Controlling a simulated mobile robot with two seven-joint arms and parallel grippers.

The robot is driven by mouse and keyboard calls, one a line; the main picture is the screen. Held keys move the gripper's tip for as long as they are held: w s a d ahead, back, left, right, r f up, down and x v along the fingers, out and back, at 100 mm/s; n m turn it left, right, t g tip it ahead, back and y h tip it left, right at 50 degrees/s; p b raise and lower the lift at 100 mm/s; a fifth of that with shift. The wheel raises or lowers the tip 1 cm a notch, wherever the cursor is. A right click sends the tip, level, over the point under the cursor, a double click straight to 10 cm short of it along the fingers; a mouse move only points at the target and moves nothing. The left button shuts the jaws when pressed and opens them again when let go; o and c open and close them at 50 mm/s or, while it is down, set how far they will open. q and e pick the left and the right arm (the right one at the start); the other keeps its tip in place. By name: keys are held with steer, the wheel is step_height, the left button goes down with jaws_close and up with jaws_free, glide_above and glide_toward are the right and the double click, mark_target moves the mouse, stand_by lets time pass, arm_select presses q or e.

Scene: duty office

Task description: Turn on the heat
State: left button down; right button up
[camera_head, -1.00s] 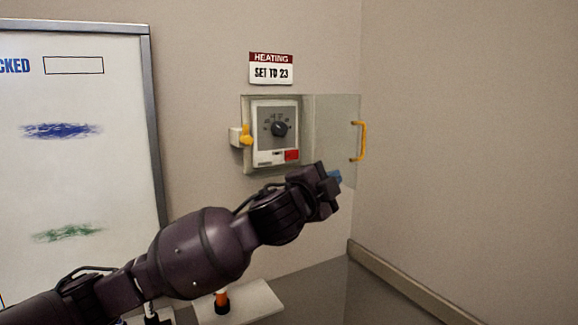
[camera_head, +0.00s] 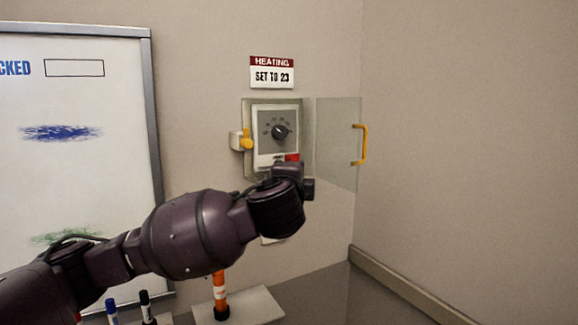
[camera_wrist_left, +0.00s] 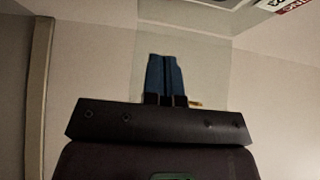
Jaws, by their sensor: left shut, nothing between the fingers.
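The heating thermostat (camera_head: 262,148) is on the wall, a pale unit with a dark round dial (camera_head: 279,131). A red part (camera_head: 293,157) at its lower right is partly hidden by my left wrist. Its clear cover (camera_head: 336,125) stands open to the right, with a yellow handle (camera_head: 361,144). A yellow latch piece (camera_head: 246,141) sits at the left edge. My left gripper is just below the thermostat; its fingers are hidden behind the wrist in the head view. In the left wrist view its blue fingers (camera_wrist_left: 164,75) are shut and empty, in front of a clear panel.
A sign (camera_head: 272,72) above reads "HEATING SET TO 23". A framed whiteboard (camera_head: 80,90) is at left. The side wall at right is bare.

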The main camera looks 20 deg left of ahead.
mark_target(273, 138)
arm_select(q)
steer(key=a+x, duration=0.1)
steer(key=x, duration=0.7)
steer(key=a+b+x, duration=0.1)
steer(key=x, duration=0.4)
steer(key=shift+s+a, duration=0.3)
steer(key=shift+s, duration=0.05)
